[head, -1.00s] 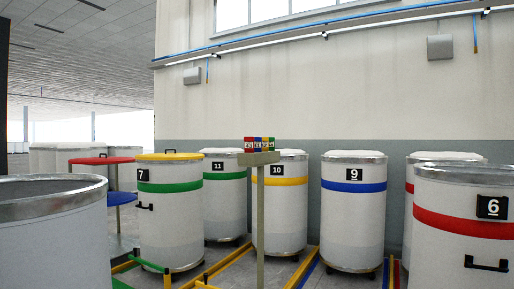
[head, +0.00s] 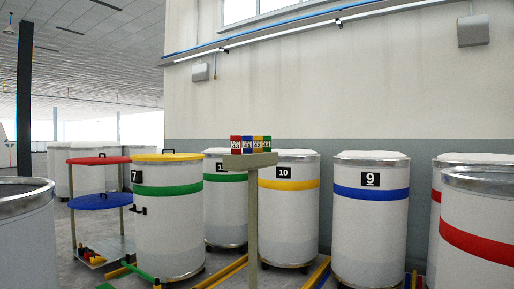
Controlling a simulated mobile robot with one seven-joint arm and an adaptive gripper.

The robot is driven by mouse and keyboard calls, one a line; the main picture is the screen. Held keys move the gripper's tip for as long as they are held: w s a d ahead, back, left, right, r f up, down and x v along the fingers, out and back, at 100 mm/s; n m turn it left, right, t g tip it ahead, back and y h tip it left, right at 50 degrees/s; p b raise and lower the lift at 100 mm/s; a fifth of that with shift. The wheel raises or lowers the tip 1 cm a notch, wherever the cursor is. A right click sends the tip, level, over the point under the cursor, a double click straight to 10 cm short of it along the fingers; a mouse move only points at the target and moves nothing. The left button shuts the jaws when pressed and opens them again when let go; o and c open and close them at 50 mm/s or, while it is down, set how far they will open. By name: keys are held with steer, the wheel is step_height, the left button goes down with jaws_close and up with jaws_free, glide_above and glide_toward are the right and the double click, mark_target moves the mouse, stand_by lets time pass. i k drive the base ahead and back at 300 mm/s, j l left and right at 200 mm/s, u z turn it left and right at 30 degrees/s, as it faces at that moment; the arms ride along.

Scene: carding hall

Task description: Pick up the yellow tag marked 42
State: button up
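A small row of tags in red, blue, yellow and green stands on a narrow shelf (head: 250,161) on top of a thin post. The yellow tag (head: 258,144) is in the row between the blue tag (head: 247,144) and the green tag (head: 267,144); the red tag (head: 236,144) is at the left end. The marks on the tags are too small to read. My gripper is not in view.
Large white cans stand around the post: can 7 (head: 168,225) with a yellow lid, can 10 (head: 287,222) and can 9 (head: 370,228) behind. Open cans stand close at left (head: 22,240) and right (head: 470,212). Coloured rails (head: 228,270) lie on the floor. A rack (head: 100,202) holds red and blue lids.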

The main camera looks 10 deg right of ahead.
mark_target(258, 141)
steer(key=i+l, duration=0.2)
steer(key=l, duration=0.15)
steer(key=i+l, duration=0.2)
steer(key=l, duration=0.2)
steer(key=i+l, duration=0.2)
steer(key=l, duration=0.15)
